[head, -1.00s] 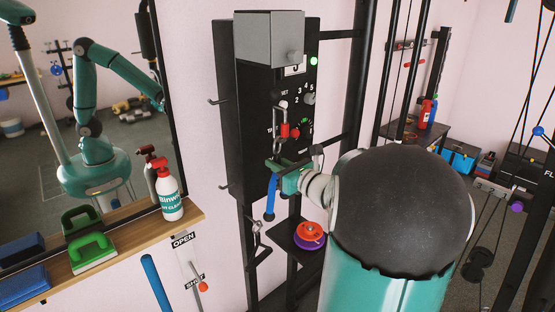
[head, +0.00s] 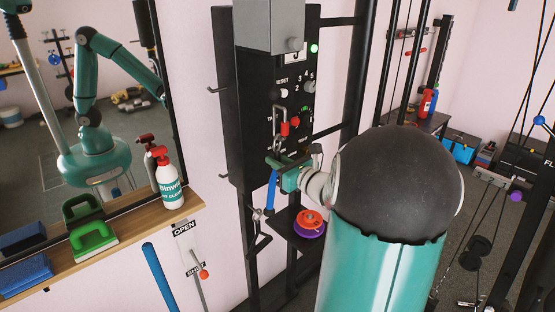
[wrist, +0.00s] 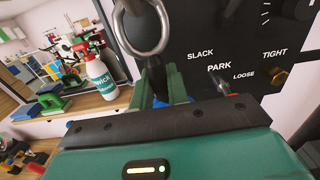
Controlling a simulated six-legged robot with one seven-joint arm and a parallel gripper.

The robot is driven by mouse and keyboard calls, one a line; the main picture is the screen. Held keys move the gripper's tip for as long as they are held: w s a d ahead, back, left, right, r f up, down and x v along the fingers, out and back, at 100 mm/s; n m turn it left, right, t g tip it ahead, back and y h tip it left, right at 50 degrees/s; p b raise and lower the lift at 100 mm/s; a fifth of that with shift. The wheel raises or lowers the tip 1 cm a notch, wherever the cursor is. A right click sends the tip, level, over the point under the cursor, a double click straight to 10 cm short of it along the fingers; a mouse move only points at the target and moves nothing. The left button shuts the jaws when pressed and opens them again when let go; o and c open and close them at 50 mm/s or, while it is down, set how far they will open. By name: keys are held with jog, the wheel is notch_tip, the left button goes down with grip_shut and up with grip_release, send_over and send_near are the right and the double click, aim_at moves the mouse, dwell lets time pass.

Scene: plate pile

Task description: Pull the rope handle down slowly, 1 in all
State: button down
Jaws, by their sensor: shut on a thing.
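My gripper (head: 283,174) is shut on a blue handle (head: 271,190), whose end hangs down below the green fingers in the head view. In the wrist view, a bit of blue (wrist: 168,101) shows between the green fingers (wrist: 160,88). A metal ring (wrist: 141,28) with a dark strap comes down to the grip. In the head view, a metal link with a red part (head: 284,128) hangs above the gripper, in front of the black panel box (head: 242,120). My arm hides part of the grip.
The box has dials and a green light. A small shelf (head: 282,225) below it holds orange and purple discs (head: 311,222). At left, a wooden ledge (head: 130,224) carries a spray bottle (head: 170,182) and a green-handled block (head: 92,242). Black uprights stand behind my arm.

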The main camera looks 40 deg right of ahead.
jog(key=shift+f, duration=2.2)
jog(key=shift+r, duration=0.45)
jog(key=shift+r, duration=1.3)
